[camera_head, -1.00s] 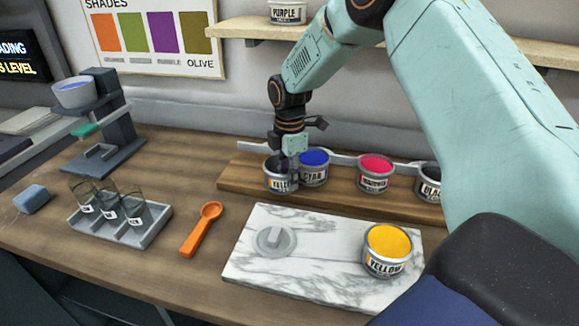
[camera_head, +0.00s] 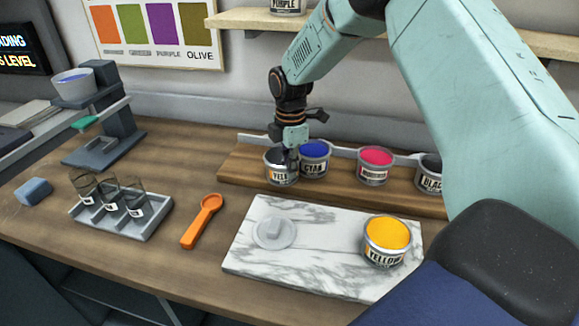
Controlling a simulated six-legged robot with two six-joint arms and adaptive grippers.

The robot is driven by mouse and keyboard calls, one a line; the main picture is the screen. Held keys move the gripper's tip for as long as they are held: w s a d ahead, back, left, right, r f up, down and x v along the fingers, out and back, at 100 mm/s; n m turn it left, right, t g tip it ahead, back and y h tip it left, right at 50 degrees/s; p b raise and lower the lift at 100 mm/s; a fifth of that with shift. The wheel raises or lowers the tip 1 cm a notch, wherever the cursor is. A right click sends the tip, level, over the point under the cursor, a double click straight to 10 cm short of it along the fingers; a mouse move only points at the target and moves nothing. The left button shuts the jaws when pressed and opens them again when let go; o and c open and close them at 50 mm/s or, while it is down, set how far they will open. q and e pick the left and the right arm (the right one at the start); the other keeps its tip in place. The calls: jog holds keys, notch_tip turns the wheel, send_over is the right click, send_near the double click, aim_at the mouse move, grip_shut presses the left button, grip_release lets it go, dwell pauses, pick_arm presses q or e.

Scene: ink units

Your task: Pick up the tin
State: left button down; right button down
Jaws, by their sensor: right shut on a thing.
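A small tin with a label starting "YELL" (camera_head: 279,178) stands at the left end of the wooden rack in the head view. My right gripper (camera_head: 287,158) points down at this tin and is shut on it at the rim. The fingers hide part of its top. The tin looks upright, and I cannot tell whether its base is clear of the rack. A second tin labelled YELLOW (camera_head: 384,257), open with yellow ink, stands on the marble slab (camera_head: 320,275). My left gripper is not in view.
A magenta tin (camera_head: 374,178) and a black tin (camera_head: 430,184) stand farther right. An orange spoon (camera_head: 201,222) and a tray of jars (camera_head: 155,226) lie to the left. The slab's middle is clear.

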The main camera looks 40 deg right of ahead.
jog(key=shift+a, duration=0.1)
dwell(0.3)
jog(key=shift+s+a+p, duration=0.1)
jog(key=shift+a+p, duration=0.25)
jog(key=shift+a, duration=0.65)
jog(key=c, duration=1.7)
grip_release()
jog(key=shift+d, duration=0.15)
jog(key=shift+o, duration=1.3)
notch_tip(320, 180, up, 12)
jog(key=shift+o, duration=0.2)
jog(key=shift+s, duration=0.15)
